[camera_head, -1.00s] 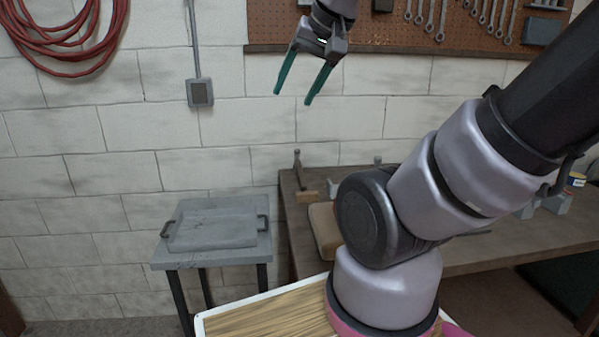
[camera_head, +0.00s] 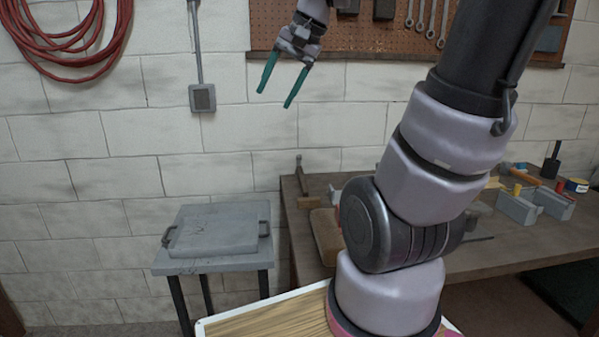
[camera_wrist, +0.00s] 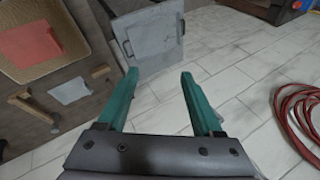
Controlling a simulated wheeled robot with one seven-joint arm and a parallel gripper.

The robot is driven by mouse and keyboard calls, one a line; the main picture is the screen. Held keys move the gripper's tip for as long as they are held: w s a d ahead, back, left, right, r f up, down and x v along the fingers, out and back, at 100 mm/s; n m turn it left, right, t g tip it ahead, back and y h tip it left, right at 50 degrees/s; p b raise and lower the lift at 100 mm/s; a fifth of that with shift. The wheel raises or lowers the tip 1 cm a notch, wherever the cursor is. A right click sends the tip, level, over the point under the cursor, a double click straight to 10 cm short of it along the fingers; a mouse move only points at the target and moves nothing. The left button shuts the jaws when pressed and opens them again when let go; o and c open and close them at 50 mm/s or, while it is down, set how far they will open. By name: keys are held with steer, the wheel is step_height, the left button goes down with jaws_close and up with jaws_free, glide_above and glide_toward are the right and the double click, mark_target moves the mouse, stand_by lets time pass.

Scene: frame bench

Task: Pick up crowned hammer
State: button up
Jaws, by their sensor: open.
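Two hammer-like tools with wooden parts lie or stand on the bench. One (camera_head: 300,178) stands dark and upright at the bench's left back corner, by a wooden piece (camera_head: 307,202). In the wrist view, one wooden tool (camera_wrist: 36,107) shows near the bench's wall side and a shorter wooden piece (camera_wrist: 98,72) near its edge. I cannot tell which is the crowned hammer. My gripper (camera_head: 276,98) is open and empty, high before the wall, above and left of the bench corner. Its teal fingers also show in the wrist view (camera_wrist: 161,76), apart from everything.
The bench (camera_head: 500,240) runs right, bearing a tan pad (camera_head: 326,236) and grey blocks (camera_head: 517,208). A grey stand (camera_head: 212,262) with a handled slab is at left. A pegboard (camera_head: 350,30) and red hose (camera_head: 75,60) hang on the wall. My arm hides part of the bench.

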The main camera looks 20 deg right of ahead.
steer(key=w+d+f+m+y, duration=0.2)
steer(key=w+d+f+m, duration=0.15)
steer(key=w, duration=0.65)
steer(key=w+d+f+m+y, duration=0.25)
steer(key=w+f, duration=0.25)
steer(key=w, duration=0.4)
steer(key=w+d+f+m+y, duration=0.2)
steer(key=w+d+f+m, duration=0.15)
steer(key=w, duration=0.65)
steer(key=m+t, duration=0.9)
steer(key=m, duration=0.2)
glide_toward(299, 156)
steer(key=x, duration=0.3)
steer(key=shift+w+d+f+y, duration=0.2)
steer(key=shift+w+f+y, duration=0.05)
steer(key=shift+w+f, duration=0.05)
steer(key=x, duration=0.7)
steer(key=shift+s, duration=0.1)
steer(key=shift+a, duration=0.1)
jaws_close()
steer(key=shift+r, duration=0.1)
